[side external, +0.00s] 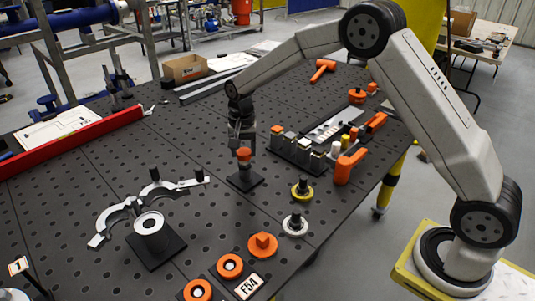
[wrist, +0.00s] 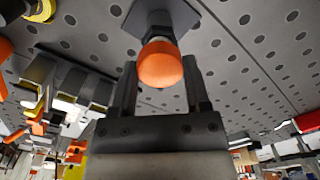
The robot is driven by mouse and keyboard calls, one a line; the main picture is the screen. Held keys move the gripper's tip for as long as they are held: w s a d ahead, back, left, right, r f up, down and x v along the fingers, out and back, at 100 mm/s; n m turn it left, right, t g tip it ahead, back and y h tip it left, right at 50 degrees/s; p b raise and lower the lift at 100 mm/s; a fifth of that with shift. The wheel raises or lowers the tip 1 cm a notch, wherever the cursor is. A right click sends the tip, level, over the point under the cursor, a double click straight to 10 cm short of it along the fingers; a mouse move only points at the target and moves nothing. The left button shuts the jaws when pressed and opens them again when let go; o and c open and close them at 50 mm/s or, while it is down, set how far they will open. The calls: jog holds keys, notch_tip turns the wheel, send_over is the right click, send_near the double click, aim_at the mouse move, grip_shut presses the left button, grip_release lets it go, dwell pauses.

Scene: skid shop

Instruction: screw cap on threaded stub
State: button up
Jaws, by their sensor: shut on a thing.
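The orange cap (side external: 244,154) sits upright at the top of a short grey post on a square black base plate (side external: 246,181), near the middle of the perforated table. My gripper (side external: 242,143) points down over it from above, shut on the cap. In the wrist view the rounded orange cap (wrist: 160,66) lies between my two dark fingers (wrist: 160,78), with the threaded stub (wrist: 158,36) and its base plate (wrist: 152,17) just beyond it. The cap hides the top of the stub, so how far the threads engage cannot be told.
A rack of blocks and tools (side external: 298,153) stands close to the right. A yellow-and-black ring part (side external: 302,189) and a white ring part (side external: 295,224) lie in front of it. An open silver clamp with a white-topped fitting (side external: 149,223) is at front left. The table behind my gripper is mostly clear.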

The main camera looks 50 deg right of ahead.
jog(key=shift+r+m, duration=0.1)
jog(key=shift+m, duration=0.4)
jog(key=shift+m, duration=1.2)
jog(key=o, duration=1.3)
jog(key=shift+r, duration=1.4)
jog(key=shift+r, duration=0.15)
jog(key=shift+r, duration=1.85)
